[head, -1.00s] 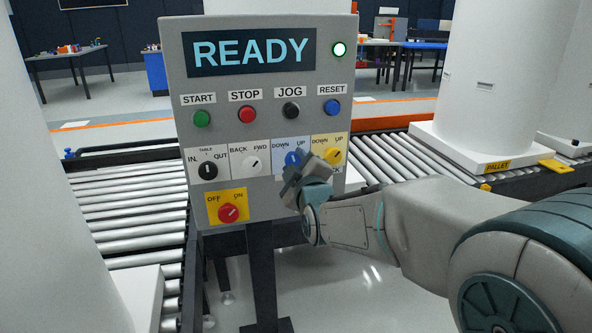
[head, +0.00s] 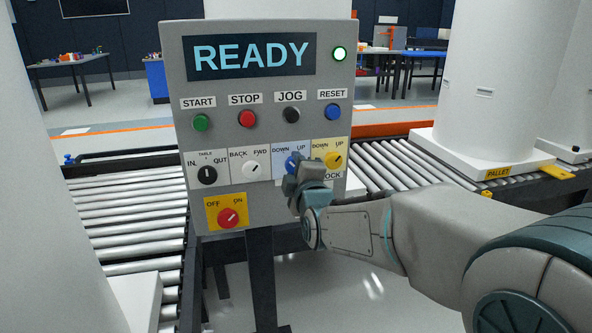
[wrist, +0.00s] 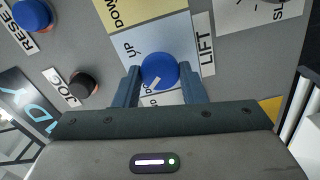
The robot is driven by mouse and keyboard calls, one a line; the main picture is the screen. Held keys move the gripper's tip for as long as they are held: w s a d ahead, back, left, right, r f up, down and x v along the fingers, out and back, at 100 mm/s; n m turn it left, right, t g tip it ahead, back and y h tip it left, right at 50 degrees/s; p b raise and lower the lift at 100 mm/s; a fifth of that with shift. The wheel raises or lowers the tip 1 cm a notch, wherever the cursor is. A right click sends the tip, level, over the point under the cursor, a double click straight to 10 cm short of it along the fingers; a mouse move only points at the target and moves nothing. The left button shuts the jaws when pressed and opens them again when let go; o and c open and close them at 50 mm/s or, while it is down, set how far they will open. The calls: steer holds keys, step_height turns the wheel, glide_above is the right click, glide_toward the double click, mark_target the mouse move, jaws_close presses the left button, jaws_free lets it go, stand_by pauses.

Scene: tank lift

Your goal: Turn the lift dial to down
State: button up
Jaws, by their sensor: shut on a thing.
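The blue lift dial (head: 291,161) sits on the light blue DOWN/UP label of the grey control panel. In the head view my gripper (head: 295,172) covers part of it. In the wrist view the blue dial (wrist: 160,70) lies between my two fingers (wrist: 160,78), which are shut on its sides. The dial's white mark points to the lower left there, toward the partly hidden DOWN lettering. The UP lettering and the LIFT plate (wrist: 205,45) show beside the dial.
The yellow lock dial (head: 334,160) is close on the right, and the white BACK/FWD dial (head: 250,168) on the left. A red OFF/ON dial (head: 228,217) is below. The panel screen (head: 250,54) reads READY, with a green lamp lit. Roller conveyors (head: 130,210) run behind the panel.

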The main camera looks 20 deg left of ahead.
steer(key=o, duration=1)
steer(key=p+v, duration=0.1)
steer(key=v, duration=1.3)
steer(key=shift+a, duration=0.1)
